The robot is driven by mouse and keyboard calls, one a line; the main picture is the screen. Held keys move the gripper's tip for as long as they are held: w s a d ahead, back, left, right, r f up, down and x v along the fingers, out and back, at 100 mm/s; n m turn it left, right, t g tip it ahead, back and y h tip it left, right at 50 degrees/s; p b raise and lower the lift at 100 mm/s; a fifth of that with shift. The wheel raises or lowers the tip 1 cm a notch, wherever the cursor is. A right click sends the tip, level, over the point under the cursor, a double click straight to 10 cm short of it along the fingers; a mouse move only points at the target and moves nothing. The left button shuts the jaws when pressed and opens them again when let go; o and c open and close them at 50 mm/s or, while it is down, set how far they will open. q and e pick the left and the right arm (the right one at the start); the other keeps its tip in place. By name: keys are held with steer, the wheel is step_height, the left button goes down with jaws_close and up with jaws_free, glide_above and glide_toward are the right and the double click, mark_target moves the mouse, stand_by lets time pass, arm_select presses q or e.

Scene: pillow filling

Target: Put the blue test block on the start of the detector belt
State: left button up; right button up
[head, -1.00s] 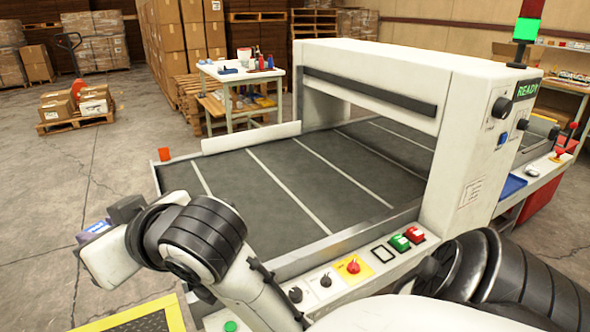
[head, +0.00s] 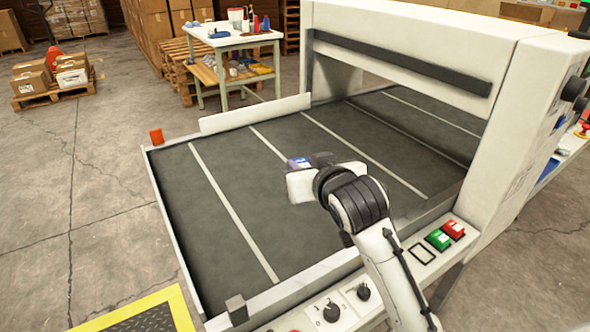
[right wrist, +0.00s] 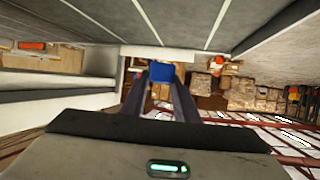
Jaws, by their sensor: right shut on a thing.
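The blue test block (head: 300,163) shows as a small blue patch at the tip of my right gripper (head: 302,162) in the head view. In the right wrist view the blue block (right wrist: 162,72) sits between the two dark fingers (right wrist: 162,88), which are shut on it. In the head view the gripper is over the dark detector belt (head: 190,215), right of the first white cross line. How high it is above the belt I cannot tell. The belt's open end is at the left. My left gripper is not in view.
The white detector housing (head: 410,50) spans the belt at the right. A control panel (head: 350,300) with knobs and buttons runs along the near edge. An orange marker (head: 156,136) stands at the belt's far left corner. The belt's left part is clear.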

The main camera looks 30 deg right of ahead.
steer(key=d+f+m+h, duration=0.1)
steer(key=d+f+h, duration=0.1)
steer(key=d+f, duration=0.65)
steer(key=b, duration=0.1)
glide_above(324, 231)
step_height(324, 231, down, 7)
steer(key=shift+f, duration=0.2)
steer(key=shift+f+b, duration=0.35)
steer(key=shift+f, duration=1.7)
steer(key=shift+f, duration=0.15)
steer(key=o, duration=1.1)
steer(key=shift+c, duration=0.2)
